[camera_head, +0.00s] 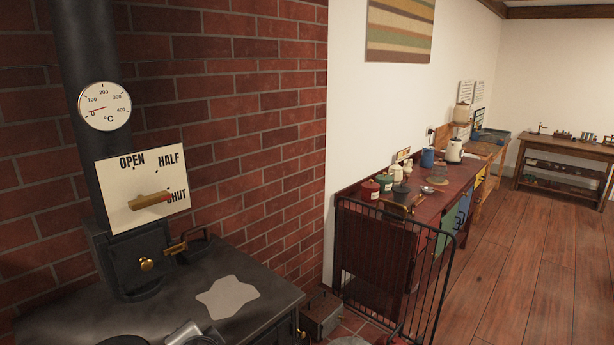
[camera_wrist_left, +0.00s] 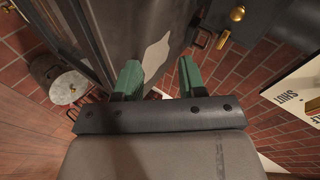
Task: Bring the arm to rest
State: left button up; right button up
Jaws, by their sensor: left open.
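My left gripper (camera_wrist_left: 159,63) shows in the left wrist view, its two green fingers apart with nothing between them. Past the fingers are the dark stove top and its pale patch (camera_wrist_left: 157,55), with brick-coloured tiles beside them. In the head view I cannot make out the left gripper for certain; a grey shape at the bottom edge is cut off. My right gripper is in neither view.
The black stove top (camera_head: 265,290) fills the lower left, with a flue pipe (camera_head: 85,45), a gauge (camera_head: 105,106) and a damper plate (camera_head: 120,180). Its brass lever (camera_head: 150,200) points toward SHUT. A black rail (camera_head: 432,290) stands before the long cabinet (camera_head: 375,240). Wooden floor (camera_head: 530,270) is clear at right.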

pick_arm(q)
jog(key=s+f+n+g+h, duration=0.3)
jog(key=s+f, duration=0.4)
jog(key=s, duration=0.7)
jog(key=s+f+n+g+h, duration=0.35)
jog(key=s+f, duration=0.35)
jog(key=s, duration=0.6)
notch_tip(320, 180, down, 29)
jog(key=d+m+b, duration=0.1)
jog(key=b, duration=0.2)
jog(key=s+a+f+g+b, duration=0.2)
jog(key=s+a+f, duration=0.1)
jog(key=s+f, duration=1.3)
notch_tip(320, 180, down, 3)
jog(key=shift+s+r, duration=0.1)
jog(key=shift+s, duration=0.3)
